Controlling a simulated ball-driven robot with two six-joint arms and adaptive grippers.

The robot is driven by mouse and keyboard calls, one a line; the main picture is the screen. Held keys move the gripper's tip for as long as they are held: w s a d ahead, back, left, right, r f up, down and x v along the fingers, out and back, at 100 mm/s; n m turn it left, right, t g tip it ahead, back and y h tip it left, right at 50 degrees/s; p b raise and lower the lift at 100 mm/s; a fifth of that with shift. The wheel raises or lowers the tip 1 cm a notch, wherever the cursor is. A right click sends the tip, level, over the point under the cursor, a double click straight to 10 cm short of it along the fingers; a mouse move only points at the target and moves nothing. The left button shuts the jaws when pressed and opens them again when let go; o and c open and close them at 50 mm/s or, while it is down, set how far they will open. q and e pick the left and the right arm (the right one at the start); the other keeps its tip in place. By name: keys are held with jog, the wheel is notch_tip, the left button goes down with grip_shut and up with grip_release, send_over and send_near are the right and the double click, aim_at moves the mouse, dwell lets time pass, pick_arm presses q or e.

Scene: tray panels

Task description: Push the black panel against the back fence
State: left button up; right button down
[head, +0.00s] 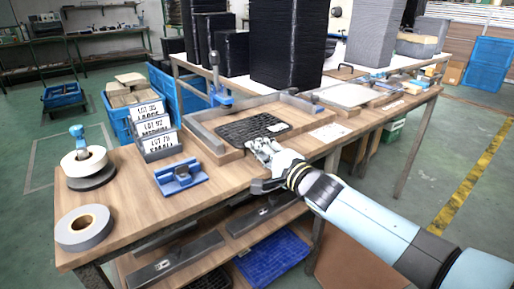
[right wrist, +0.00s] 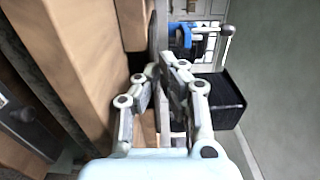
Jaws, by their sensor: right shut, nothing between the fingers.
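The black panel (head: 245,127) is a flat grid-like piece lying inside the wooden fixture. A grey back fence (head: 240,110) runs behind it, with a visible gap between them. Another grey rail (head: 204,134) runs along the fixture's left side. My right gripper (head: 256,143) is shut and empty at the panel's near edge; I cannot tell whether it touches. Its closed fingers also show in the right wrist view (right wrist: 174,62), where I cannot make out the panel for certain. My left gripper is not in view.
Label boxes (head: 155,128), a blue tool (head: 180,176) and tape rolls (head: 84,228) stand on the table's left part. A blue clamp (head: 219,97) rises at the fixture's back left corner. Tall black stacks (head: 286,45) stand behind. A small white card (head: 326,132) lies to the right.

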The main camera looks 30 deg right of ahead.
aim_at(239, 136)
jog(key=shift+w, duration=0.25)
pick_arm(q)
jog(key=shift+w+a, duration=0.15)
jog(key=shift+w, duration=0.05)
pick_arm(e)
jog(key=shift+w, duration=0.1)
jog(key=shift+w, duration=0.1)
jog(key=w, duration=0.1)
jog(key=w+p, duration=0.2)
jog(key=shift+w+a+r, duration=0.2)
jog(key=shift+w+r, duration=0.05)
jog(key=shift+w, duration=0.1)
jog(key=w, duration=0.3)
jog(key=shift+w+a+f, duration=0.1)
jog(key=shift+w+f, duration=0.05)
jog(key=shift+w, duration=0.15)
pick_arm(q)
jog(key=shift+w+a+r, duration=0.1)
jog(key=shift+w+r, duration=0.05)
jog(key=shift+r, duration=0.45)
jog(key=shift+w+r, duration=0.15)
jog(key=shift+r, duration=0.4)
pick_arm(e)
jog(key=shift+w, duration=0.25)
jog(key=shift+a, duration=0.1)
